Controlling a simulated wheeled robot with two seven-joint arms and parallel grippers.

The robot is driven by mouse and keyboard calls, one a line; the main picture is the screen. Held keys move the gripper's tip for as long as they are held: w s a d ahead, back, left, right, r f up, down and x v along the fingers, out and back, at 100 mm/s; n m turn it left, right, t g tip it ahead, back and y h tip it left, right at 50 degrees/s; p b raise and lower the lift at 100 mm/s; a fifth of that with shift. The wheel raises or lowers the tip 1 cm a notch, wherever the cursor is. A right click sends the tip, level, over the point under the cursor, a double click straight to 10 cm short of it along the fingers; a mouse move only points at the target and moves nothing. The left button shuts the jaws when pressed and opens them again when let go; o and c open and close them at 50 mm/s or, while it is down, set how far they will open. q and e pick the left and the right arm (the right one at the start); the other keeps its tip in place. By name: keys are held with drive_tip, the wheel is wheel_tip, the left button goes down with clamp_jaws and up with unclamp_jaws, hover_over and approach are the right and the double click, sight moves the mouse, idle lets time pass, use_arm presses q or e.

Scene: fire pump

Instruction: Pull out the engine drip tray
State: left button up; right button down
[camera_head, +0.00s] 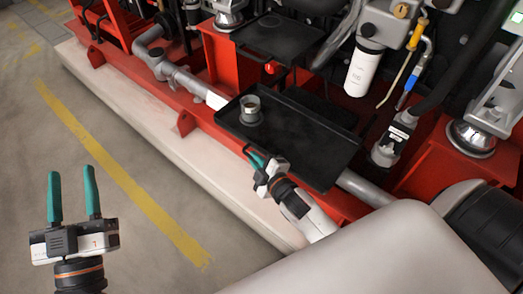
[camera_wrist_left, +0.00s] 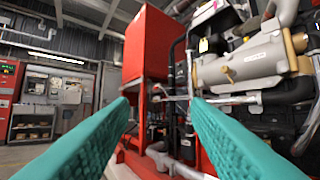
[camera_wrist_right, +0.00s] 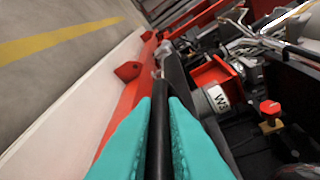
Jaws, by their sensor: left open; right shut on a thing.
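The engine drip tray (camera_head: 295,138) is a flat black tray with a raised rim, lying across the red frame in the head view. A metal cup-like part (camera_head: 250,110) stands on it near its left end. My right gripper (camera_head: 256,158) is at the tray's front edge, shut on its rim. In the right wrist view the dark rim (camera_wrist_right: 159,130) runs between the two teal fingers. My left gripper (camera_head: 75,190) is open and empty above the floor at the lower left, away from the tray; its spread fingers also show in the left wrist view (camera_wrist_left: 160,115).
The red frame (camera_head: 150,95) sits on a pale plinth (camera_head: 150,135). A white filter (camera_head: 364,72) and hoses hang behind the tray. A second black tray-like plate (camera_head: 280,38) lies further back. The floor (camera_head: 50,130) in front, with a yellow line, is clear.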

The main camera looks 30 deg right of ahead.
use_arm(q)
drive_tip(key=shift+w+f+g+y, duration=0.2)
drive_tip(key=shift+f+g+y, duration=0.2)
drive_tip(key=shift+f, duration=0.2)
use_arm(e)
drive_tip(key=shift+s+a+f, duration=0.1)
drive_tip(key=shift+s+a, duration=0.1)
drive_tip(key=shift+a, duration=0.25)
drive_tip(key=c, duration=1.5)
unclamp_jaws()
use_arm(q)
wheel_tip(320, 180, down, 12)
drive_tip(key=s+a+g+y+p, duration=0.2)
drive_tip(key=g+p, duration=0.1)
drive_tip(key=g, duration=0.6)
drive_tip(key=shift+s+a+y+p, duration=0.2)
drive_tip(key=shift+a+y+p, duration=0.1)
drive_tip(key=shift+y, duration=0.1)
use_arm(e)
drive_tip(key=shift+v, duration=6)
drive_tip(key=shift+a, duration=0.1)
